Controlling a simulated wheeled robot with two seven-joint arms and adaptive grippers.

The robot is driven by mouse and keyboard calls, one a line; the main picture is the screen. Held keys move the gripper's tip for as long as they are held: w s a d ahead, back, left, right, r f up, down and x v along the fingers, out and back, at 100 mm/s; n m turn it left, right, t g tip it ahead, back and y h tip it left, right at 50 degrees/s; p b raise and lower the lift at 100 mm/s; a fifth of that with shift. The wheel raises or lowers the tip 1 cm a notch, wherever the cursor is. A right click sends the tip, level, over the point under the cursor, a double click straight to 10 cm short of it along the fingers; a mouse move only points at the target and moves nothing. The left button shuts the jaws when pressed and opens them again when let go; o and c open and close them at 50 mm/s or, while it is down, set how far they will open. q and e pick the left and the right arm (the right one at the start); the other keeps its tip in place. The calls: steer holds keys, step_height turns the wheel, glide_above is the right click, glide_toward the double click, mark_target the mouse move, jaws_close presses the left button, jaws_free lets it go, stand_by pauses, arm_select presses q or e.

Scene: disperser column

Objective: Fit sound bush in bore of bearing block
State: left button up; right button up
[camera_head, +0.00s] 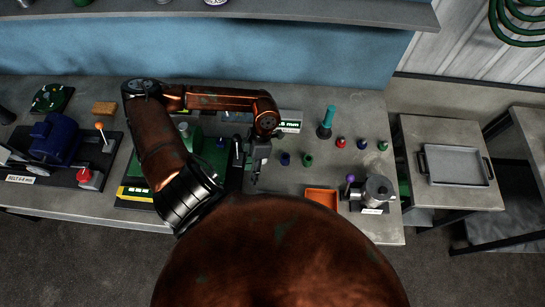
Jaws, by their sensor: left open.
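Small coloured cylinders that look like bushes stand on the grey bench: a dark blue one (285,159), a green one (308,160), a red one (341,142), and another blue (362,144) and green one (382,146) farther right. Their condition is too small to judge. My left gripper (255,179) is open, pointing down over the bench just left of the nearer blue bush, apart from it. A green machine (212,150) is partly hidden behind my left arm. I cannot tell which part is the bearing block or see its bore. My right gripper is not in view.
A teal-handled tool (327,122) stands behind the bushes. An orange tray (322,197) and a silver cylindrical fixture (379,188) with a purple-knobbed lever are at the front right. A blue motor (55,140) is at left. A side table holds a grey tray (427,179).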

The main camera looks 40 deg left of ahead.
mark_target(285, 155)
arm_select(q)
steer(key=w+d+r+m+t, duration=0.2)
steer(key=w, duration=0.6)
steer(key=w+d+r+m+t, duration=0.1)
steer(key=w+r+m+t, duration=0.15)
steer(key=w, duration=0.45)
steer(key=shift+n+y, duration=0.3)
steer(key=shift+n, duration=0.05)
steer(key=f+p, duration=0.1)
steer(key=f, duration=0.1)
steer(key=f+p, duration=0.1)
steer(key=f, duration=0.4)
steer(key=shift+s+d+f+p, duration=0.15)
steer(key=shift+d+p, duration=0.1)
steer(key=shift+p, duration=0.15)
steer(key=shift+f, duration=0.4)
steer(key=shift+c, duration=0.3)
jaws_close()
steer(key=shift+r, duration=0.1)
